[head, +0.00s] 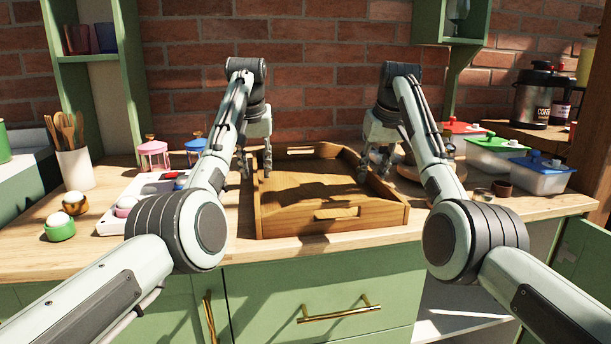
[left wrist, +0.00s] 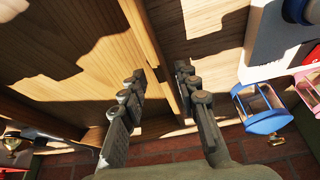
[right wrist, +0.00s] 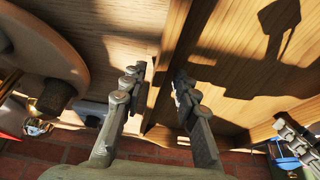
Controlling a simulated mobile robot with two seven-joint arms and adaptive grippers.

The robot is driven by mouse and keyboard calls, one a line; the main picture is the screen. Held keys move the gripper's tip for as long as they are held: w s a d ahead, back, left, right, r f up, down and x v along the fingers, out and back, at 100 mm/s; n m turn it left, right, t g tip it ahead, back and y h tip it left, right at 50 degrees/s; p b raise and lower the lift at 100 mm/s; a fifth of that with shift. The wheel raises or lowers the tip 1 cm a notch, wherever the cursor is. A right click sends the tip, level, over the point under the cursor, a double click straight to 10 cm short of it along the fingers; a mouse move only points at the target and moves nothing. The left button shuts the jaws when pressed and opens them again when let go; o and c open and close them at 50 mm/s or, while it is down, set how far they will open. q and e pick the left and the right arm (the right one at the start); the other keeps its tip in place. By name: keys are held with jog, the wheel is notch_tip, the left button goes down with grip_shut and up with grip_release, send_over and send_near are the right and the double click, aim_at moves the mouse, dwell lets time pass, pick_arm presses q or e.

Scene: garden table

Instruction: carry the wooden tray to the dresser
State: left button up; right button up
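The wooden tray (head: 325,212) rests flat and empty on the wooden top (head: 232,215) of a green dresser-like unit, with a handle slot in its front wall. My left gripper (head: 256,170) is at the tray's left wall; in the left wrist view (left wrist: 161,76) its fingers are apart on either side of that wall (left wrist: 148,35). My right gripper (head: 374,167) is at the right wall; in the right wrist view (right wrist: 160,74) its fingers straddle that wall (right wrist: 171,45), apart. I cannot see firm contact on either side.
A white tray (head: 112,219) and small cups lie left of the wooden tray. Pink (head: 153,155) and blue lanterns stand behind them. A utensil jar (head: 75,168) is further left. Lidded containers (head: 541,176) stand at right. A brick wall (head: 300,90) closes the back.

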pick_arm(q)
jog(key=shift+a, duration=0.1)
pick_arm(e)
jog(key=shift+d, duration=0.1)
pick_arm(q)
jog(key=shift+r, duration=0.2)
jog(key=v, duration=1.1)
jog(key=shift+s+r, duration=0.2)
jog(key=shift+r, duration=0.05)
pick_arm(e)
jog(key=v, duration=1.2)
